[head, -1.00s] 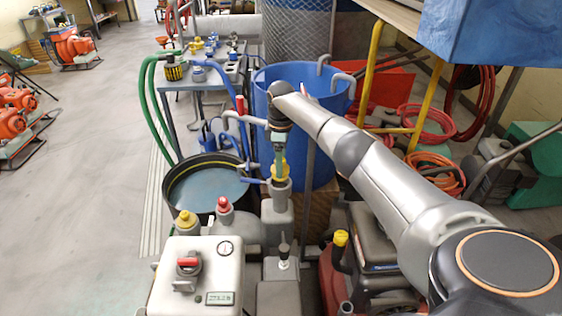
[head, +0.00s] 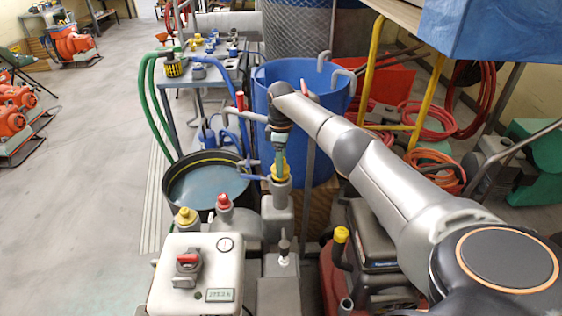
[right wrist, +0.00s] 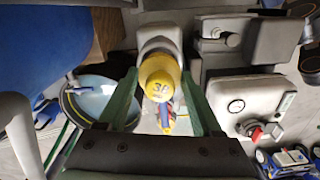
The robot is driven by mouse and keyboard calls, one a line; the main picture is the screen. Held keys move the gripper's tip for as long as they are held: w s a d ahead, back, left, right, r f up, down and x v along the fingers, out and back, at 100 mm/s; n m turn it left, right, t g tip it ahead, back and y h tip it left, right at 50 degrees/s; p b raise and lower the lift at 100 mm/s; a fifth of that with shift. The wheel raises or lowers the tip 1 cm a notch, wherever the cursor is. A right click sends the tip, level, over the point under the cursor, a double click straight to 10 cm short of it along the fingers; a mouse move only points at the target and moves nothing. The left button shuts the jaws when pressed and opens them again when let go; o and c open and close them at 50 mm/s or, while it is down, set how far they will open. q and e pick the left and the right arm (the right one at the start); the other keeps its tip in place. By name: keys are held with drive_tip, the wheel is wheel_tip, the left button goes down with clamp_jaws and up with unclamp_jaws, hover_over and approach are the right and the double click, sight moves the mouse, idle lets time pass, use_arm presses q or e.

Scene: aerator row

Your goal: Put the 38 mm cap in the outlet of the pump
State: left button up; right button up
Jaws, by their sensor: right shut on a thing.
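My right gripper (head: 280,163) comes down from above and is shut on a yellow cap (head: 281,174). In the right wrist view the cap (right wrist: 158,78) sits between my two green fingers (right wrist: 160,88), with a marking on its top that I read only in part. The cap is at the mouth of the pump's upright grey outlet (head: 278,196). Its lower part is hidden, so I cannot tell how deep it sits. The grey pump (head: 247,232) stands behind a pale control box (head: 196,277). My left gripper is not in view.
A yellow cap (head: 185,217) and a red cap (head: 223,202) stand on fittings left of the outlet. A black tub (head: 171,205) of water is at left and a blue barrel (head: 310,150) behind. A table (head: 207,77) with small parts stands farther back.

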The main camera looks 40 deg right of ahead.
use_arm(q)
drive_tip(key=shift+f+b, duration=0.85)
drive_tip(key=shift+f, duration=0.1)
use_arm(e)
drive_tip(key=shift+f, duration=1.55)
drive_tip(key=o, duration=1.4)
drive_tip(key=shift+o, duration=0.2)
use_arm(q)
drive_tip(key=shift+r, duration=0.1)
use_arm(e)
drive_tip(key=shift+r, duration=0.55)
drive_tip(key=shift+r+p, duration=0.6)
drive_tip(key=shift+r, duration=0.2)
use_arm(q)
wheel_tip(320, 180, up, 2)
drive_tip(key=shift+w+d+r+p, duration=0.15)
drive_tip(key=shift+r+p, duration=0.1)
drive_tip(key=shift+p, duration=0.7)
use_arm(e)
wheel_tip(320, 180, up, 10)
drive_tip(key=shift+f, duration=0.1)
